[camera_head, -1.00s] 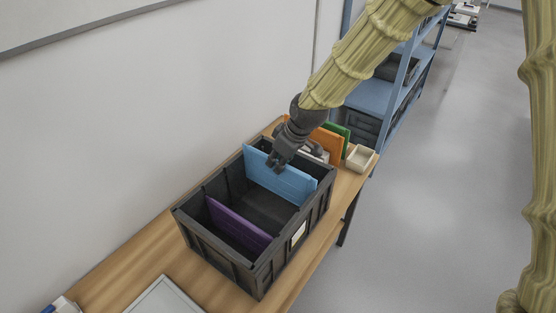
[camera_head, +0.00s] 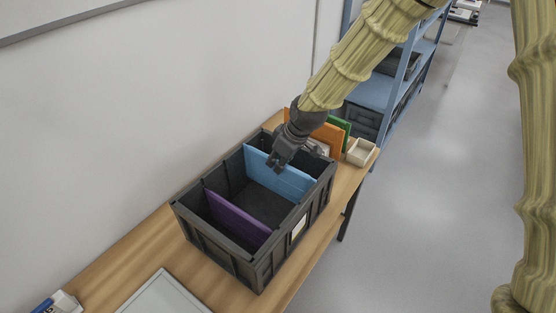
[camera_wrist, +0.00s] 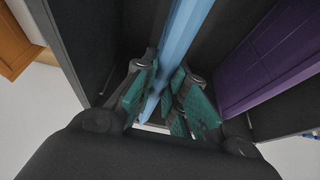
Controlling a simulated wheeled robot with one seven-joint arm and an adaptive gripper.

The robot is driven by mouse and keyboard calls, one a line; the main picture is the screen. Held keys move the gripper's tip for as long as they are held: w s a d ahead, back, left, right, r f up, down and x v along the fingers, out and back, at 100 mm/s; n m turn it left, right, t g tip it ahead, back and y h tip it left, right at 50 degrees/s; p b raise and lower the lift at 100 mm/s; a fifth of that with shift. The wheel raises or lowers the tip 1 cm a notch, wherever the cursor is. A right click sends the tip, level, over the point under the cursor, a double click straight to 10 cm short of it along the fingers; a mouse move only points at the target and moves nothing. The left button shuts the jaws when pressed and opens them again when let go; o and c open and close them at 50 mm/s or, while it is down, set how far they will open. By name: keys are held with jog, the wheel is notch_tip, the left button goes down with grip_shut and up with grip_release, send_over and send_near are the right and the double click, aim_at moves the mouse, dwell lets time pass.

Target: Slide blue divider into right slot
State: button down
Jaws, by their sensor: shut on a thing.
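The blue divider (camera_head: 279,177) stands across the dark crate (camera_head: 263,271) near its far end, with its lower part down inside the crate. My gripper (camera_head: 277,163) is shut on the divider's top edge. In the wrist view the green fingertips of my gripper (camera_wrist: 168,100) sit on both sides of the blue divider (camera_wrist: 184,38). A purple divider (camera_head: 237,217) stands across the crate nearer the front; it also shows in the wrist view (camera_wrist: 270,60). The divider's lower edge and the slots it meets are hidden.
The crate stands on a wooden table (camera_head: 112,282) against a wall. Behind it are an orange panel (camera_head: 329,137), a green panel (camera_head: 340,124) and a small cream tray (camera_head: 361,152). A flat grey-framed board (camera_head: 165,294) lies in front. A blue shelf (camera_head: 376,92) stands beyond.

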jog(key=shift+f+b, duration=0.8)
jog(key=shift+f, duration=1.15)
jog(key=c, duration=1.4)
grip_release()
jog(key=shift+o, duration=0.2)
jog(key=v, duration=1.2)
